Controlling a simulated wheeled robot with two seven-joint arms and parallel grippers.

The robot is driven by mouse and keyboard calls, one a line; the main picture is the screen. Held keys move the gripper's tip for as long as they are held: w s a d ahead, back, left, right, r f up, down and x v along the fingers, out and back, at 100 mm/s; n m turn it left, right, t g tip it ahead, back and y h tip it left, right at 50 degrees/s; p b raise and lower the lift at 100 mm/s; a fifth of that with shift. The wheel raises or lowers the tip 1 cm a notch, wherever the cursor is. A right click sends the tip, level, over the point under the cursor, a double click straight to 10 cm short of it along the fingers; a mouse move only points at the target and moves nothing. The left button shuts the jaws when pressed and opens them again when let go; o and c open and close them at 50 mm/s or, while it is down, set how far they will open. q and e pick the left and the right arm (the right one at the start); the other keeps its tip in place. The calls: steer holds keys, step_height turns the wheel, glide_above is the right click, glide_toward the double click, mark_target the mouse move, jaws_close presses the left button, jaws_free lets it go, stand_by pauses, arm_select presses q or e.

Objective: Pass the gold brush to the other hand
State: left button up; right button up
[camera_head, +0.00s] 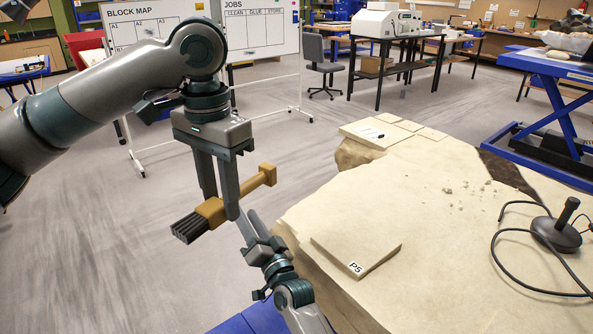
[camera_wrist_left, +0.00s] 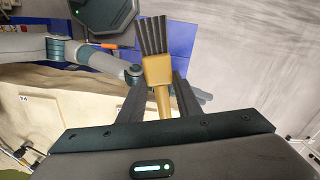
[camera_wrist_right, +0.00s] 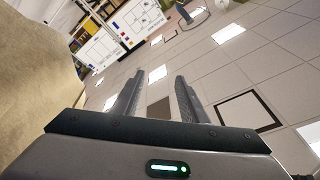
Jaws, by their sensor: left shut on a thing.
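The gold brush (camera_head: 258,182) has dark grey bristles and a gold handle with a knob at its far end. My left gripper (camera_head: 221,206) is shut on its handle, with the fingers pointing down and the bristle end towards the lower left. In the left wrist view the brush (camera_wrist_left: 157,70) sits between the fingers, its bristles pointing up in the picture. My right gripper (camera_head: 250,226) is just below and right of the left fingertips, pointing up. In the right wrist view its fingers (camera_wrist_right: 160,95) are apart, with nothing between them.
A big pale fossil block (camera_head: 430,220) fills the lower right, its edge close to my right arm. On it lie a slab marked P5 (camera_head: 355,245), more flat slabs (camera_head: 375,134) and a black tool with a cable (camera_head: 556,232). Open floor lies left of the block.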

steer(key=w+d+r+n, duration=0.1)
steer(key=w+r+n, duration=0.1)
steer(key=r, duration=0.4)
steer(key=w+d+r+n, duration=0.1)
steer(key=w+r+n, duration=0.1)
steer(key=r, duration=0.5)
steer(key=w+d+n+g+h, duration=0.25)
steer(key=w+n, duration=0.35)
steer(key=n, duration=0.4)
steer(key=w+d+r, duration=0.1)
steer(key=d+r, duration=0.3)
steer(key=r, duration=0.4)
steer(key=w+d+r, duration=0.1)
steer(key=d+r, duration=0.3)
steer(key=r, duration=0.3)
steer(key=s+a+r+n+g+y, duration=0.2)
steer(key=s+r+n, duration=0.3)
steer(key=s, duration=0.4)
steer(key=s+a+r+n+g+y, duration=0.25)
steer(key=s+r+n, duration=0.2)
steer(key=s, duration=0.55)
steer(key=s+d+f+n+g+h, duration=0.1)
steer(key=s+f+n, duration=0.3)
steer(key=s, duration=0.4)
steer(key=s+d+f+n+g+h, duration=0.1)
steer(key=s+f+n+g, duration=0.2)
steer(key=s+f, duration=0.3)
steer(key=shift+s+d+f+n+h, duration=0.4)
steer(key=shift+s+n, duration=0.15)
steer(key=shift+s, duration=0.3)
